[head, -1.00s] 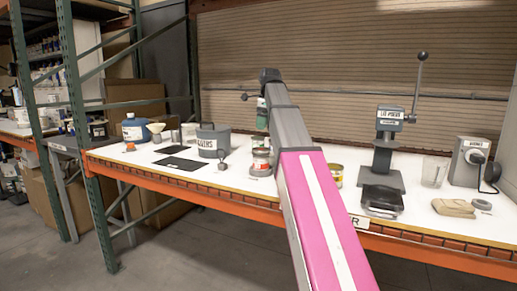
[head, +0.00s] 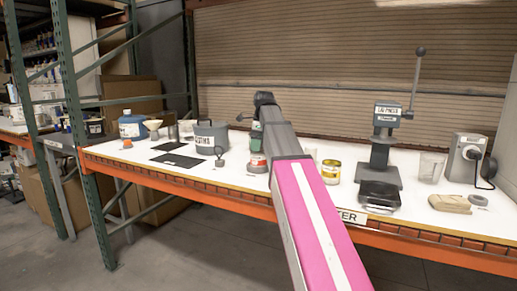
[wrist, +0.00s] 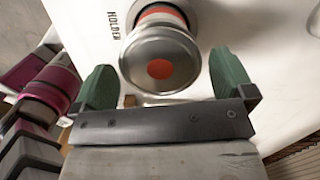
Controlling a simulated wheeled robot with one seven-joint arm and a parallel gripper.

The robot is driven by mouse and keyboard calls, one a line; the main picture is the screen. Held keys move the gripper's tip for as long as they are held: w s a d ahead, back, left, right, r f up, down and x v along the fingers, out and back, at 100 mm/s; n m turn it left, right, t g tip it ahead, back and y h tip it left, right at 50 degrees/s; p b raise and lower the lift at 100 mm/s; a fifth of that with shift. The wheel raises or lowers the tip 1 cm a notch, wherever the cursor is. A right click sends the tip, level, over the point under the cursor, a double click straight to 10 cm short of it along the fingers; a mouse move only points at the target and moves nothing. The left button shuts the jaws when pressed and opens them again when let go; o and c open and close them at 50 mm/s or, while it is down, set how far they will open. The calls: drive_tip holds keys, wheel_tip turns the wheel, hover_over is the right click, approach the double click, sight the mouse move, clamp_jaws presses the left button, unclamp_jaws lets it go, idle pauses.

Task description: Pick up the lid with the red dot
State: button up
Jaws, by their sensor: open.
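The lid with the red dot (wrist: 146,68) is a round silvery metal disc in the wrist view, with an orange-red dot at its middle. It sits on a can with a red and white band (wrist: 160,14). In the head view the red-banded can (head: 258,163) stands on the table below my gripper; the lid itself is hard to make out there. My gripper (wrist: 162,62) is open, its two green fingers on either side of the lid, with a visible gap on each side. I cannot tell how far above the lid the fingertips are.
Printed "HOLDER" lettering (wrist: 115,20) lies beside the can. A yellow-banded can (head: 331,172) and a press (head: 382,150) stand to the right. A grey container (head: 211,137), black mats (head: 178,160) and a blue jug (head: 131,128) are to the left.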

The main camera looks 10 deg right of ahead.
drive_tip(key=c, duration=0.8)
drive_tip(key=shift+o, duration=0.2)
